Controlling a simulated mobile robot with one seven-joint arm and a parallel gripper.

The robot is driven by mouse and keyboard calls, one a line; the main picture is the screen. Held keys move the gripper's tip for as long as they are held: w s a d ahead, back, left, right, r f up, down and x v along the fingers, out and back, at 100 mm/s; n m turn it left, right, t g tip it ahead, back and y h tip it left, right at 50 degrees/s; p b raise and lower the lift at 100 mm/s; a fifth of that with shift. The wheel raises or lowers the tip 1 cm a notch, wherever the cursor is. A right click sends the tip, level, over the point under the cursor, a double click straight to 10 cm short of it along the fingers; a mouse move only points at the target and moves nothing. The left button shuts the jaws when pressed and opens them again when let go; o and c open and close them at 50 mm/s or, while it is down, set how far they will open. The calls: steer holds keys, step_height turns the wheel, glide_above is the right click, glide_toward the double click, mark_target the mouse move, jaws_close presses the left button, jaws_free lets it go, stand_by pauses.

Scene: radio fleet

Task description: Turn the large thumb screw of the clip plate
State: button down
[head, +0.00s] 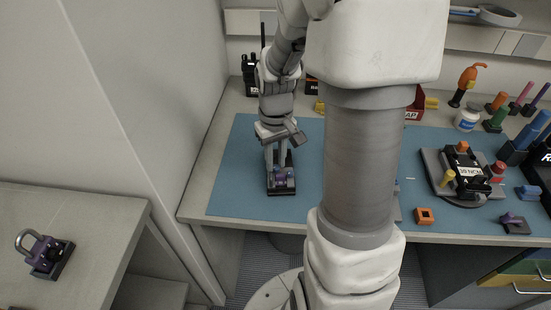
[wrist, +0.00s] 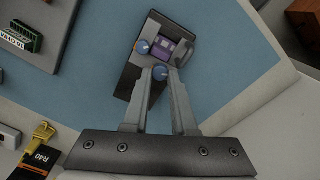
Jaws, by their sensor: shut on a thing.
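The clip plate (head: 281,187) is a dark block with a purple part, lying on the blue mat below my gripper (head: 277,163). In the wrist view the plate (wrist: 133,77) is black and tilted, with a purple inset near its upper end. The fingers are shut on this nearer screw. They hide part of the plate's near edge.
The blue mat (head: 236,180) is clear around the plate. A dark radio (head: 250,75) stands behind at the left. At right are a grey fixture with a black device (head: 464,167), an orange block (head: 424,216) and several coloured tools.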

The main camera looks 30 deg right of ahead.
steer(key=m, duration=0.4)
steer(key=shift+p, duration=0.3)
steer(key=shift+d+m+p, duration=0.1)
steer(key=shift+m+p, duration=0.35)
steer(key=shift+m, duration=1.55)
steer(key=c, duration=0.7)
jaws_free()
